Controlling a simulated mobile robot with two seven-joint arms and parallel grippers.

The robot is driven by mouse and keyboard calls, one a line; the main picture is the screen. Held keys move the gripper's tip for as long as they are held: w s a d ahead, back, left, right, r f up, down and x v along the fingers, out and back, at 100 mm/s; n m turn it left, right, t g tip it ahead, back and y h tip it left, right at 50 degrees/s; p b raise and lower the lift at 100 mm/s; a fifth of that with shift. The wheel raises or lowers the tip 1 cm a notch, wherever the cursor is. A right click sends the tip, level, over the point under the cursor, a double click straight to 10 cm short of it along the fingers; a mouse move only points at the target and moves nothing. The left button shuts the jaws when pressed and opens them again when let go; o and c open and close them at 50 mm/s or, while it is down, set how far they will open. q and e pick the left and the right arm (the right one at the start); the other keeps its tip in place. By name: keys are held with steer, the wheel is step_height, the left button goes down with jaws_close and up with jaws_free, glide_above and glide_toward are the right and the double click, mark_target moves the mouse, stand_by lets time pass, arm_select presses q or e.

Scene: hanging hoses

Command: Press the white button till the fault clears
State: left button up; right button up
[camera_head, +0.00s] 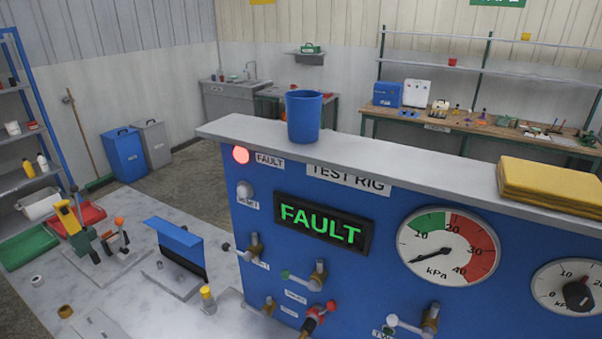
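The white button (245,189) is a round knob on the left of the blue test rig panel (262,222), above a small label that is hard to read. Above it a red lamp (240,154) glows beside a FAULT label. The dark display (320,222) reads FAULT in green letters. The round kPa gauge (447,247) to its right has its needle below the 10 mark, outside the green band. Neither of my grippers is in view, and nothing covers the button.
Valves with levers (316,275) stick out below the display. A blue cup (303,115) and a folded yellow cloth (550,185) sit on the rig's top ledge. A grey bench (115,285) at left holds tools and a blue bracket (173,232).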

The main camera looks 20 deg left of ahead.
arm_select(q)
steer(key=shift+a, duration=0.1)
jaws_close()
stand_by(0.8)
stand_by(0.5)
